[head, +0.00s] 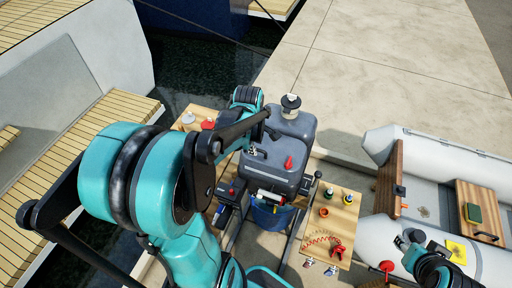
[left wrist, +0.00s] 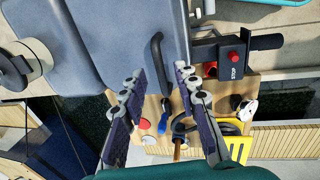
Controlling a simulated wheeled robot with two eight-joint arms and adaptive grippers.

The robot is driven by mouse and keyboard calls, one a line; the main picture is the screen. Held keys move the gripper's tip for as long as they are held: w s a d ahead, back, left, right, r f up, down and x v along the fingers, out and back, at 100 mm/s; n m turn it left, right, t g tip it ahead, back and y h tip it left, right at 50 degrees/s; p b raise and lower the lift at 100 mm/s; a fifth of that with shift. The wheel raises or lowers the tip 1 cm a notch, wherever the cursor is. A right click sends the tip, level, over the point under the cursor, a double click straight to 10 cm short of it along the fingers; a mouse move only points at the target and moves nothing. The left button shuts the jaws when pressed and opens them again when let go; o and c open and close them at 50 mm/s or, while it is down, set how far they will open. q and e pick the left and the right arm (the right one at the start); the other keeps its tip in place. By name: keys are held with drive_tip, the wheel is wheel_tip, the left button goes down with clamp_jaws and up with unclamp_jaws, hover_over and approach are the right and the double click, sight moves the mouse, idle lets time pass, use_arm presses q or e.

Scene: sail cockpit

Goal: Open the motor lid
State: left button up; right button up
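The grey motor (head: 298,128) stands in the middle of the head view, with its top cover (head: 272,168) facing up. In the left wrist view the grey cover (left wrist: 100,45) fills the upper left, and a black curved handle (left wrist: 157,60) runs along its edge. My left gripper (left wrist: 160,74) is open, with one finger on each side of the handle in that view. I cannot tell whether the fingers touch it. In the head view my left arm hides the left gripper's fingers. Part of my right arm (head: 440,268) shows at the lower right; its fingers are unclear.
A red STOP switch (left wrist: 234,57) sits on a black box beside the cover. A wooden board (head: 340,215) with small parts lies right of the motor. A grey inflatable boat (head: 440,150) lies farther right. Open concrete dock (head: 400,60) is behind the motor.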

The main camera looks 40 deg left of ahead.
use_arm(q)
drive_tip(key=shift+w+f, duration=0.1)
drive_tip(key=shift+f, duration=0.55)
clamp_jaws()
drive_tip(key=shift+r, duration=0.15)
